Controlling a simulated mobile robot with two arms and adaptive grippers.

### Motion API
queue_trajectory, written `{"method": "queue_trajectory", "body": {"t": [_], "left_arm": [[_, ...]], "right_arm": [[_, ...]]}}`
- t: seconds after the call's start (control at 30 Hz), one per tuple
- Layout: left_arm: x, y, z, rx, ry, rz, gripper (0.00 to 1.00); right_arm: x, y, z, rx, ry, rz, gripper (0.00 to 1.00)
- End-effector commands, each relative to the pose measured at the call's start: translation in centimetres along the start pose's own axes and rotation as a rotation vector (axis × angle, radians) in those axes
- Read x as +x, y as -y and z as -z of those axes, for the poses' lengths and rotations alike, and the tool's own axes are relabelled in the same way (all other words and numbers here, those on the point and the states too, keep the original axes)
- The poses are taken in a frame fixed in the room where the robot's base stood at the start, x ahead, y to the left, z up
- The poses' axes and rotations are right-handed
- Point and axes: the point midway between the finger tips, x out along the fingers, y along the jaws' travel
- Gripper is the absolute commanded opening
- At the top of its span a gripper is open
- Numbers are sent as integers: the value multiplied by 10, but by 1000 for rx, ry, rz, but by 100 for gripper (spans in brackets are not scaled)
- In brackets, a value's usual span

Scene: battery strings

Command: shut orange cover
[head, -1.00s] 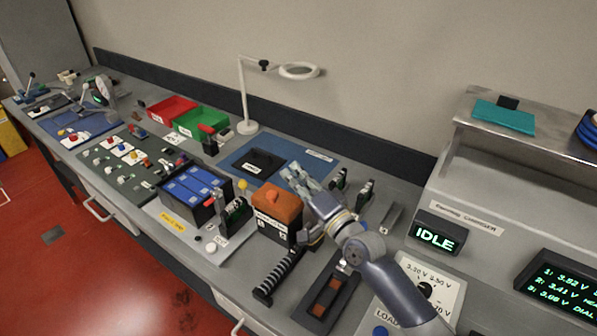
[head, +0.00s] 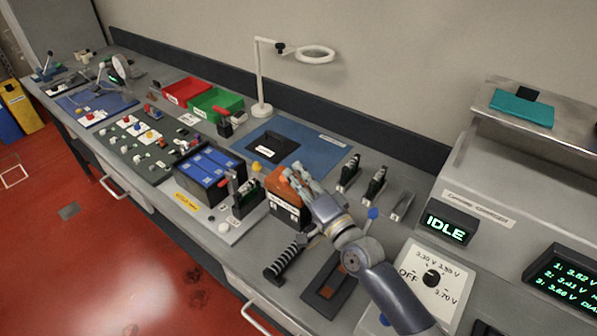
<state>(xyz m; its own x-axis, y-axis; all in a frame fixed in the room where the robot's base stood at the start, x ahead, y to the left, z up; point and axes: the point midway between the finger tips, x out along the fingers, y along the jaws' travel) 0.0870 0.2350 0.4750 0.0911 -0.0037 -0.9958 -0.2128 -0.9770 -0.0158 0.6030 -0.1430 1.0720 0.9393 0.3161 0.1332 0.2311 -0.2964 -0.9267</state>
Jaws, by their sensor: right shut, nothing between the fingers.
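The orange cover (head: 275,184) sits on top of a dark box (head: 287,212) with a white label, in the middle of the bench in the head view. My right gripper (head: 287,173) comes in from the lower right. Its fingers are shut and empty, at the upper right of the cover and overlapping it in the picture. I cannot tell whether they touch the cover. The gripper hides part of the cover's right side, and I cannot tell whether the cover lies fully flat. My left gripper is not in view.
Left of the box stand a blue battery pack (head: 208,172) and a small red-handled switch (head: 243,197). Upright clamps (head: 376,184) stand to the right. A blue mat (head: 312,160) and a lamp (head: 262,85) are behind.

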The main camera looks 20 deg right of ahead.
Motion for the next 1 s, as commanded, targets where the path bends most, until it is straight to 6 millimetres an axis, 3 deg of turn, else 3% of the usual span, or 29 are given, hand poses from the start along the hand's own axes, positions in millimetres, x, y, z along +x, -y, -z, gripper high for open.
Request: {"method": "queue_trajectory", "body": {"t": [0.63, 1.0], "left_arm": [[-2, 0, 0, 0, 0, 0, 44], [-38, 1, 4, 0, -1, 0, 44]], "right_arm": [[0, 2, 0, 0, 0, 0, 0], [16, 36, 14, 0, -1, 1, 0]]}}
